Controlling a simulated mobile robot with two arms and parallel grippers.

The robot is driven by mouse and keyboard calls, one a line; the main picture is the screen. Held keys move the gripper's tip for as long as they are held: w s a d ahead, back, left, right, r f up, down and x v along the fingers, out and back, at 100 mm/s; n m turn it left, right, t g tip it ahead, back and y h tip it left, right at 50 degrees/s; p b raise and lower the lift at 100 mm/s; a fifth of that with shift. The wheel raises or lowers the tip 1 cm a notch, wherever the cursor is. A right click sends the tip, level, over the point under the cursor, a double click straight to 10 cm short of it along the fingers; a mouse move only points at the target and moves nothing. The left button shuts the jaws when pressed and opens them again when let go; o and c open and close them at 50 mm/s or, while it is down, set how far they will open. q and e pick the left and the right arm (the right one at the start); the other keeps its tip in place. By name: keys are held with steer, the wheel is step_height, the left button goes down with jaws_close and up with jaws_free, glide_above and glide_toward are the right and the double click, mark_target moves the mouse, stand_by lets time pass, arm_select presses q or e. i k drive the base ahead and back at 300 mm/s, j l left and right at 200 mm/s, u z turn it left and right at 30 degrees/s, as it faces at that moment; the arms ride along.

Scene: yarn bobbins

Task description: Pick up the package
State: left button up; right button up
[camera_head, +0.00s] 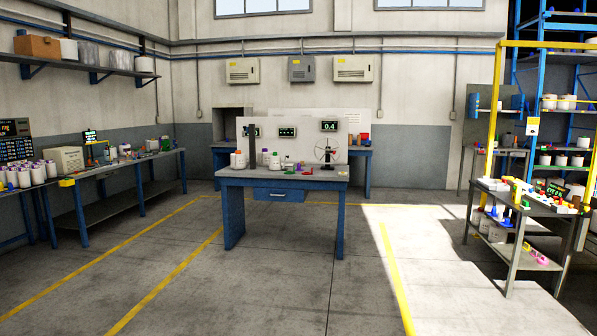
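Nothing in view is clearly marked as the package. A brown box (37,46) sits on the wall shelf at the upper left and is the most box-like thing I see. White bobbins (238,160) stand on the blue-legged table (280,178) in the middle of the room, beside small bottles. Neither of my grippers shows in the head view.
A long workbench (120,165) with bobbins and instruments runs along the left wall. At the right stand a cart (530,205) with small coloured items and a blue rack (560,57). The floor (270,290) in front is clear, with yellow lines.

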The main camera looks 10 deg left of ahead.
mark_target(238, 159)
steer(key=u, duration=0.15)
steer(key=i+u, duration=0.3)
steer(key=i, duration=5.8)
